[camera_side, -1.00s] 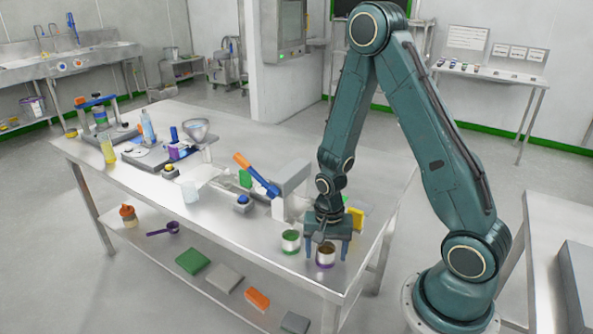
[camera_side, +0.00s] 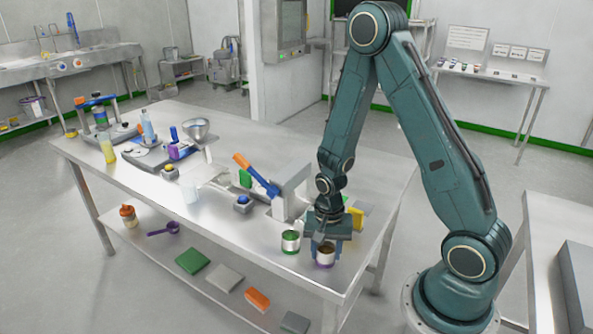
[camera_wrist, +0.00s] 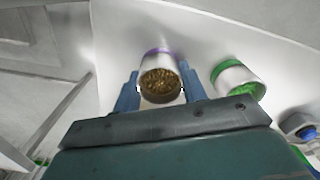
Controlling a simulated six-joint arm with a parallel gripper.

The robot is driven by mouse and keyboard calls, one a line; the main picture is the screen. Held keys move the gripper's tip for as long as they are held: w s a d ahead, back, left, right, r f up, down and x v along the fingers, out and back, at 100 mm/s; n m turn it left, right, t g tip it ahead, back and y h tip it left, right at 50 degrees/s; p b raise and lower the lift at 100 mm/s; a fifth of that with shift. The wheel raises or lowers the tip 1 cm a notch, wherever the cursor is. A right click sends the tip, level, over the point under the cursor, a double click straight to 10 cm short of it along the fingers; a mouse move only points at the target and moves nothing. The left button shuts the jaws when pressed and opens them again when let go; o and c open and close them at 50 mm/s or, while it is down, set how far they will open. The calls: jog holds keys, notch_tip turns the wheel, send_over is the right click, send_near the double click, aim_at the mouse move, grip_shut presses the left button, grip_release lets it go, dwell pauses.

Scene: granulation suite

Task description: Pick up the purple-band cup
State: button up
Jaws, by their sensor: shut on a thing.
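The purple-band cup (camera_side: 325,256) stands at the near right end of the steel table, a white cup with a purple band. In the wrist view the purple-band cup (camera_wrist: 160,75) lies between my fingers and holds brown granules. My gripper (camera_side: 325,250) points down over it, and its fingers are shut on the cup's sides. My gripper also shows in the wrist view (camera_wrist: 160,92), one blue finger on each side of the cup. The cup appears upright; I cannot tell if its base is off the table.
A green-band cup (camera_side: 290,242) stands close to the left of the held cup. A grey press-like device with a blue and orange lever (camera_side: 256,175) is behind. A yellow block (camera_side: 356,218) lies behind my gripper. The table (camera_side: 240,245) is bare in front.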

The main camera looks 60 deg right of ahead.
jog(key=shift+r, duration=0.2)
notch_tip(320, 180, up, 20)
jog(key=shift+f, duration=0.2)
dwell(0.7)
dwell(0.5)
